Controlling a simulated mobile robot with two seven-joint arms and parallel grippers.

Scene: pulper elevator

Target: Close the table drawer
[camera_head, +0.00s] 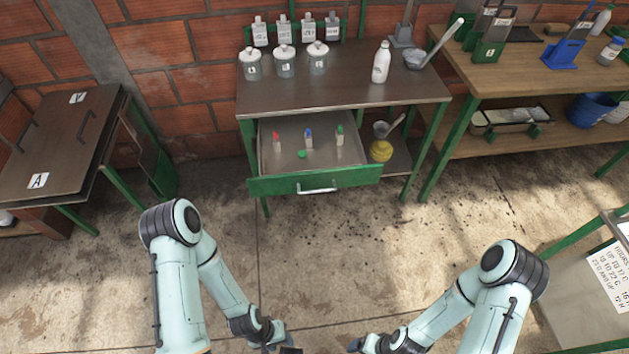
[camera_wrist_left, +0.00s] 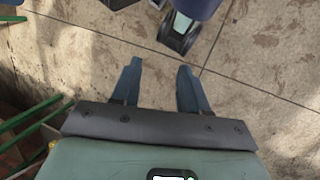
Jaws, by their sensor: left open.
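The table drawer (camera_head: 283,184) is pulled out from under the dark-topped green table (camera_head: 345,88) in the head view. Its green front carries a silver handle (camera_head: 318,190). Small bottles with red, blue and green caps stand inside, and a small green item lies near them. My left gripper (camera_head: 284,349) is at the bottom edge of the head view, well in front of the drawer and apart from it. In the left wrist view its two fingers (camera_wrist_left: 158,72) are spread with bare floor between them. My right gripper (camera_head: 355,346) is barely visible at the bottom edge.
Jars (camera_head: 285,62) and a white bottle (camera_head: 381,64) stand on the tabletop. A yellow ball-like item (camera_head: 381,150) is on the lower shelf right of the drawer. A wooden workbench (camera_head: 530,65) stands at right. The floor before the drawer is clear.

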